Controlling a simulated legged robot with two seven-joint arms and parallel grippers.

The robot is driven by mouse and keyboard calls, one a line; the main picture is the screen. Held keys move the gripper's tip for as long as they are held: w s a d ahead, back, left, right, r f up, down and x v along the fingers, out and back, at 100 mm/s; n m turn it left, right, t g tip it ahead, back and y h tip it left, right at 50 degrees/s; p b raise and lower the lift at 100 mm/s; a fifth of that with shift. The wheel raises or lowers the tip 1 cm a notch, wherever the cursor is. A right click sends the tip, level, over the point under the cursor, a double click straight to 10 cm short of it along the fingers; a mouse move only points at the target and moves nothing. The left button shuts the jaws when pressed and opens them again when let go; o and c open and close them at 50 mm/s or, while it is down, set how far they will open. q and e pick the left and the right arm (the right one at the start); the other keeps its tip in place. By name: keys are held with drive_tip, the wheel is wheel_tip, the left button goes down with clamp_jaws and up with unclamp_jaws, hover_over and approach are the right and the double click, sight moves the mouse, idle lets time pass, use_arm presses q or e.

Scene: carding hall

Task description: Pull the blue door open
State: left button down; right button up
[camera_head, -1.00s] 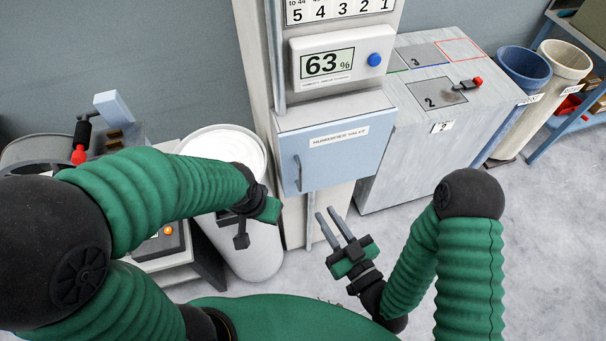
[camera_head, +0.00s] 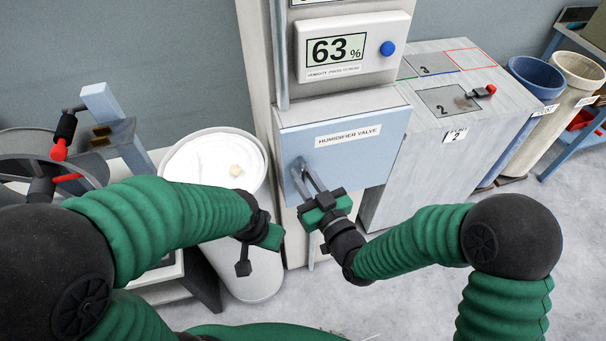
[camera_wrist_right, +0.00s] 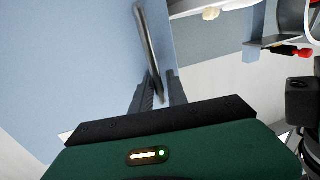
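The blue door (camera_head: 350,150), labelled HUMIDIFIER VALVE, sits on the front of the pale column and looks closed. Its grey bar handle (camera_wrist_right: 148,45) stands upright near the door's left edge. My right gripper (camera_head: 305,176) is at this handle, its two fingers apart. In the right wrist view (camera_wrist_right: 160,85) the handle's lower end lies between the fingertips; contact cannot be made out. In the head view the fingers partly hide the handle. My left gripper (camera_head: 258,252) hangs in front of the white barrel, away from the door, and its fingers do not show clearly.
The white barrel (camera_head: 262,278) stands left of the column. A humidity display (camera_head: 352,48) with a blue button (camera_head: 387,48) is above the door. A grey cabinet (camera_head: 405,185) stands close on the right. Clear floor (camera_head: 420,300) lies in front.

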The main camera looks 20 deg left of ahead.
drive_tip(key=shift+d, duration=0.2)
drive_tip(key=shift+c, duration=0.2)
clamp_jaws()
idle(1.1)
